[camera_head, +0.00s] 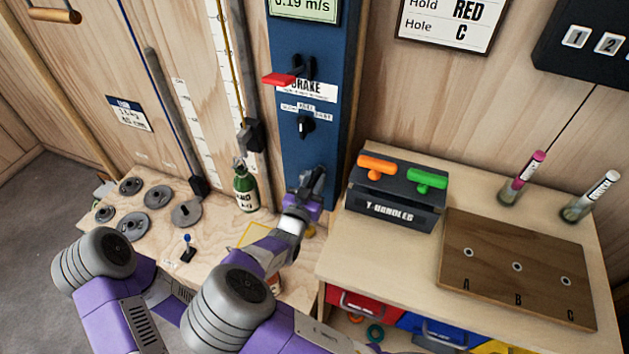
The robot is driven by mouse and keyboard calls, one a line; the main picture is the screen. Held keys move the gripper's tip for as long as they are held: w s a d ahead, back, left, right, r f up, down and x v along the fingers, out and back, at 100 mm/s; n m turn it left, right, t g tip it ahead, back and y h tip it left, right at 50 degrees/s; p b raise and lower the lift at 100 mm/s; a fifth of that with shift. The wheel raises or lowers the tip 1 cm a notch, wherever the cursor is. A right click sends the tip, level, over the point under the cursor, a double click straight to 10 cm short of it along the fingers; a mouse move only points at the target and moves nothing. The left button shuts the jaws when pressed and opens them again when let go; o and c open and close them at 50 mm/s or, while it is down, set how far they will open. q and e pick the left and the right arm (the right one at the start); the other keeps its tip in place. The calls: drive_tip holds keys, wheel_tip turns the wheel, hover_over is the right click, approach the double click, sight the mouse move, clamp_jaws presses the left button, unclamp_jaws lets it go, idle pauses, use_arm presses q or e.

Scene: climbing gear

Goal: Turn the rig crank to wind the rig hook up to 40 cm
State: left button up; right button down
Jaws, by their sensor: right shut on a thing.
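My right gripper (313,184) is at the lower part of the blue rig column (264,20). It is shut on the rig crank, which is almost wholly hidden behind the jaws. A cord runs down a white scale (232,80) left of the column to a dark block (253,136). I cannot clearly make out the rig hook there. A green bottle (244,190) is just below the block; I cannot tell whether it hangs or stands. The display (303,8) on the column reads 0.19 m/s. My left gripper is not in view.
A red brake lever (279,80) and a black switch (305,127) are on the column above my right gripper. Weight discs (133,226) and a small blue-topped stick (188,247) are on the left bench. A T-handle box (392,205) and a holed board (515,268) are at right.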

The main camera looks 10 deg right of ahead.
drive_tip(key=shift+s+d+f, duration=0.15)
drive_tip(key=shift+d+f, duration=0.05)
drive_tip(key=shift+f, duration=0.05)
drive_tip(key=shift+s+d+f+b, duration=0.3)
drive_tip(key=shift+d+f, duration=0.1)
drive_tip(key=shift+f, duration=0.25)
drive_tip(key=shift+s+d+f+b, duration=0.25)
drive_tip(key=shift+d+f, duration=0.15)
drive_tip(key=shift+f, duration=0.25)
drive_tip(key=shift+s+d+f+b, duration=0.2)
drive_tip(key=shift+s+d+f, duration=0.15)
drive_tip(key=shift+f, duration=0.3)
drive_tip(key=shift+d, duration=0.1)
